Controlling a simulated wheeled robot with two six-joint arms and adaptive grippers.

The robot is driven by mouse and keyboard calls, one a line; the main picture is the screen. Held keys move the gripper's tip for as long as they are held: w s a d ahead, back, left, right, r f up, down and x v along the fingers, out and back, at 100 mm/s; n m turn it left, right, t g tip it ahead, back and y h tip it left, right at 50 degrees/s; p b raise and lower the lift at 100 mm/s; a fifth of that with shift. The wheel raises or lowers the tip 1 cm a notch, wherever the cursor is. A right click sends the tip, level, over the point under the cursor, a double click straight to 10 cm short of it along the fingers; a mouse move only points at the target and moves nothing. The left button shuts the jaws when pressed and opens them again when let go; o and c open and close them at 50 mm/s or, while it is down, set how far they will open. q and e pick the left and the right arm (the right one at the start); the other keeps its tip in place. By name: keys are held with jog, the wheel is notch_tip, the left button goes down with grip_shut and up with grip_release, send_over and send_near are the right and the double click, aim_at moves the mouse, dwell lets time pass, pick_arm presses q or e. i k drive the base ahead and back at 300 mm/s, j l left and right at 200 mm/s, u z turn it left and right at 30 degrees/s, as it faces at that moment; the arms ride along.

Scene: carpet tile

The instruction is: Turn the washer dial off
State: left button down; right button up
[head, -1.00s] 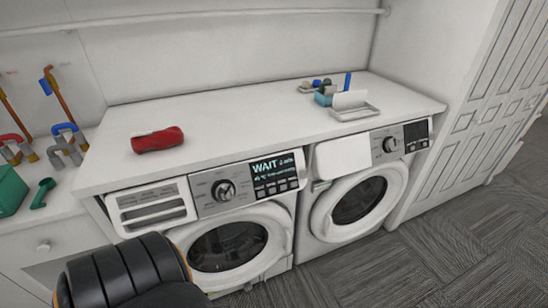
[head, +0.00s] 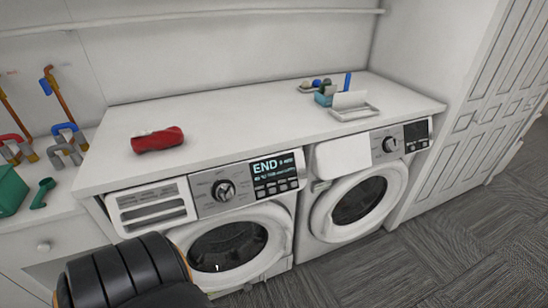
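The washer (head: 228,246) stands under the white counter at the left, with its round door shut. The washer display (head: 277,172) reads "END" in light letters, with smaller text too fine to read. A drawer front (head: 151,208) is left of the dial. Part of my own arm, black and ribbed, shows at the bottom left, in front of the washer's lower left. Neither gripper is in view.
A second machine (head: 358,198) stands right of the washer. The white counter (head: 230,128) above holds a red rolled cloth (head: 157,139), a small open white case (head: 354,108) and several small items. Coloured pipes (head: 68,135) are at the left. The grey carpet floor (head: 440,250) is clear at right.

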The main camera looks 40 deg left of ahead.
aim_at(224, 192)
jog(key=k+j+u, duration=0.1)
jog(key=u, duration=1.65)
